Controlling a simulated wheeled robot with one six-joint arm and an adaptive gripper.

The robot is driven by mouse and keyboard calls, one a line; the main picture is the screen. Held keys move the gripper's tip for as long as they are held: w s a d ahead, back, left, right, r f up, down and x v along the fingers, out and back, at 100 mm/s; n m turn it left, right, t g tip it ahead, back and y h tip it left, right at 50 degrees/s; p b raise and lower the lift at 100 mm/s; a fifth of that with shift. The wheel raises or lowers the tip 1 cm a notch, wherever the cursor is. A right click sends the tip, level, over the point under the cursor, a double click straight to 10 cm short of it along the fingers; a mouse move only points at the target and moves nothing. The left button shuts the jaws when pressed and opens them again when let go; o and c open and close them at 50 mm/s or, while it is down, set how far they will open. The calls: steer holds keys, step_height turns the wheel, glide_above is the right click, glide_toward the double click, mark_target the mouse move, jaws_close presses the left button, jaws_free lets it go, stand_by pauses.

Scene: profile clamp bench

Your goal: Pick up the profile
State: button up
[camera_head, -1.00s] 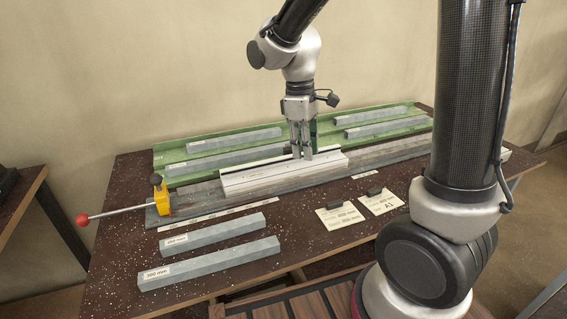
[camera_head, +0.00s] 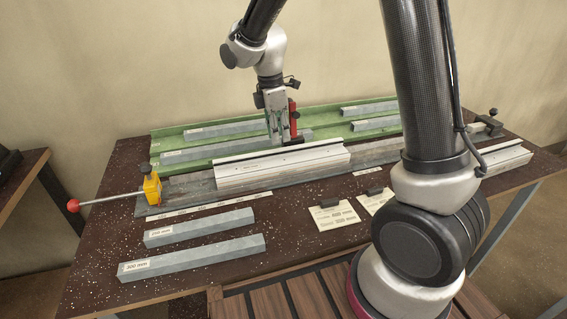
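A silver-white profile (camera_head: 282,170) lies lengthwise on the grey clamp bed (camera_head: 190,190) in the middle of the table. A second, similar silver piece (camera_head: 506,160) lies at the right end of the table. My gripper (camera_head: 280,141) points down at the back edge of the middle profile, close to the green tray. Its fingertips are small and partly lost against the profile and the grey bars behind, so I cannot tell whether they are open or touch anything. The middle profile rests on the bed.
A green tray (camera_head: 160,143) with several grey bars stands behind the bed. A yellow clamp (camera_head: 152,188) with a red-knobbed rod is at the left. A red upright part (camera_head: 293,118) stands beside my gripper. Two grey bars (camera_head: 195,258) and labelled cards (camera_head: 333,214) lie in front.

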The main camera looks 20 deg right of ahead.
mark_target(281, 149)
steer(key=f, duration=0.5)
steer(key=shift+d, duration=0.4)
jaws_close()
steer(key=shift+r, duration=0.1)
